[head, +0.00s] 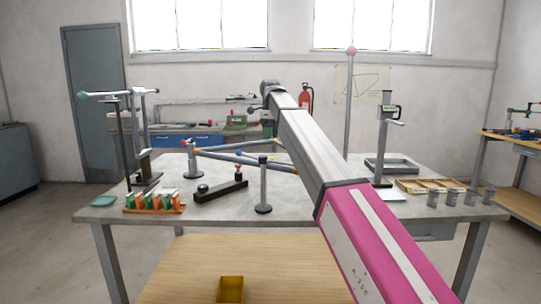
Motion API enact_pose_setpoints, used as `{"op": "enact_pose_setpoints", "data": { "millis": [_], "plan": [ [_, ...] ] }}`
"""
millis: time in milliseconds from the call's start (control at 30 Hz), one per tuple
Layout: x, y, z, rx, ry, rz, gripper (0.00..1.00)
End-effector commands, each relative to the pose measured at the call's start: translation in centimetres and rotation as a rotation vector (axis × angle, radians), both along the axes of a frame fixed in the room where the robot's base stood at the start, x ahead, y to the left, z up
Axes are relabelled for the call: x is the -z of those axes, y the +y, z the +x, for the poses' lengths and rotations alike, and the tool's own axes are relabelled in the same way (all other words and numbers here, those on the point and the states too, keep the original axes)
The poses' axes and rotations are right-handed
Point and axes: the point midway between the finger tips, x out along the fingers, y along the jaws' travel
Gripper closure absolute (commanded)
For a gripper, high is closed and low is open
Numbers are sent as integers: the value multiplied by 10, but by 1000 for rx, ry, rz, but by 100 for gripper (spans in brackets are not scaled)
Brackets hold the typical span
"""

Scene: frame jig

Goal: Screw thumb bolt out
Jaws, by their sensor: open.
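A frame jig (226,156) of pale blue-grey tubes stands on the grey worktable (310,208), left of my arm. Its left post (191,165) has a small red knob on top. Its front post (263,188) has a dark cap. The picture is too small to tell which part is the thumb bolt. My arm reaches from the lower right up over the table and covers the jig's right part. I cannot make out my gripper's fingers; they seem hidden behind the arm's far end.
On the table's left are a rack of orange and green blocks (154,202), a dark bar with a ball (220,190) and a tall stand (125,150). On the right are a wooden tray (425,186), several grey cups (452,197) and a column stand (383,140). A yellow bin (230,289) sits in front.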

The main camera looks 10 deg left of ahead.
Motion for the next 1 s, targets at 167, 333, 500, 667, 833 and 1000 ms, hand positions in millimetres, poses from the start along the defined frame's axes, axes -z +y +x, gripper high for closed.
{"op": "enact_pose_setpoints", "data": {
  "millis": [167, 333, 500, 667, 833, 1000],
  "plan": [
    [33, -1, -1, 0, 1, -1, 43],
    [62, -1, -1, 0, 1, -1, 43],
    [82, -1, -1, 0, 0, 0, 43],
    [92, 0, 0, 0, 0, 0, 43],
    [94, 0, 0, 0, -1, 0, 43],
    [93, 0, 0, 0, -1, 0, 53]
  ]
}}
